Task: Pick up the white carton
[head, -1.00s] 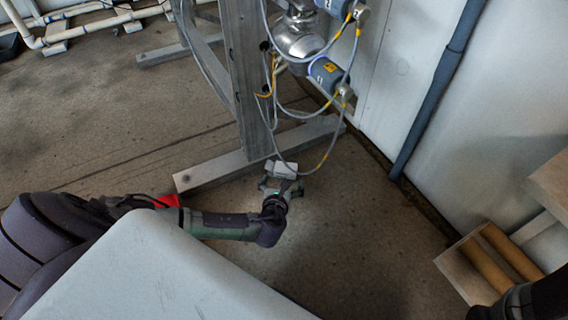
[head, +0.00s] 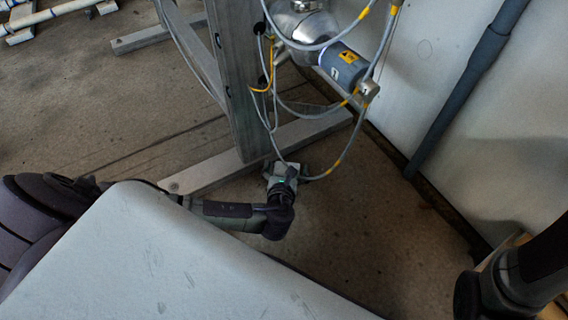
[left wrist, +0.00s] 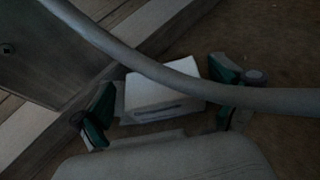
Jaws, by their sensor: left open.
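The white carton (left wrist: 150,96) lies between the fingers of my left gripper (left wrist: 163,105) in the left wrist view. It has a line of dark print on its near side. A grey hose (left wrist: 180,82) crosses in front of the carton's upper right part. The green-padded fingers are open, one on each side of the carton; whether either touches it I cannot tell. In the head view my left gripper (head: 283,173) is low beside the metal stand's foot, and mostly hides the carton there. My right gripper is out of view.
A metal stand with a long foot (head: 222,168) is right behind the left gripper. Grey cables (head: 338,160) hang close to it. A white wall (head: 420,75) with a grey pipe (head: 470,80) is at right. Bare floor (head: 370,215) lies between.

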